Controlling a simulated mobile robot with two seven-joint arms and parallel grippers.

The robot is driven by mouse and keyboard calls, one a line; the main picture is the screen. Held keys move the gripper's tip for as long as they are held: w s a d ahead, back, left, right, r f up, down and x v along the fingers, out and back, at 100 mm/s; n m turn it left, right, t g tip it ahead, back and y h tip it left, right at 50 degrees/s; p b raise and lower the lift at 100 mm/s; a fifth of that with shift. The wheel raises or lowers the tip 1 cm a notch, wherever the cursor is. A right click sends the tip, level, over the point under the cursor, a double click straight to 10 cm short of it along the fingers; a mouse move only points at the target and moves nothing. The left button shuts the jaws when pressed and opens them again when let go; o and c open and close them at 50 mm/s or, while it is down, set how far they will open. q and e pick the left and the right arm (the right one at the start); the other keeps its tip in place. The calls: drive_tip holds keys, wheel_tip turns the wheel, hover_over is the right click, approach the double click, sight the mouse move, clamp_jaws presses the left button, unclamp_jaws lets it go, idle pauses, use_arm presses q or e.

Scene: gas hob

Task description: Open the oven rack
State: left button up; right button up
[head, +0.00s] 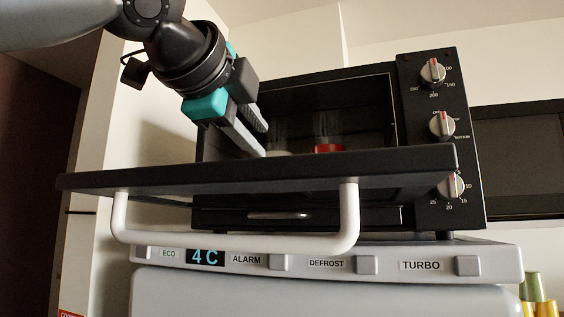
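The black oven (437,150) stands on a pale fridge-like unit. Its door (270,173) is folded down and juts out level toward me, with a white bar handle (240,243) under its front edge. The cavity (350,105) is open to view above the door. No rack can be made out; the door hides the lower part of the cavity. My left gripper (262,141) points down and right at the left of the oven opening, just above the door. Its two grey fingers are apart with nothing seen between them. My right gripper is not in view.
A clear glass-like item with a red base (329,148) and a paler one (279,152) show behind the door's edge. Knobs (433,72) line the oven's right side. A wall is close at the left. Yellow and green cups (535,290) are at lower right.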

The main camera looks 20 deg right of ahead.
use_arm(q)
drive_tip(key=p+x, duration=0.2)
drive_tip(key=x, duration=0.9)
drive_tip(key=shift+w+d+p, duration=0.2)
drive_tip(key=shift+w+p, duration=0.05)
drive_tip(key=shift+p, duration=0.15)
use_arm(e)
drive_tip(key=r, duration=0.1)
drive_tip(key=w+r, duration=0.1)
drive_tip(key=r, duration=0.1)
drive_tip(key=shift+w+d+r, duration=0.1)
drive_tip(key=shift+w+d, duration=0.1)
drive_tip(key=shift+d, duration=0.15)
use_arm(q)
drive_tip(key=shift+c, duration=0.3)
clamp_jaws()
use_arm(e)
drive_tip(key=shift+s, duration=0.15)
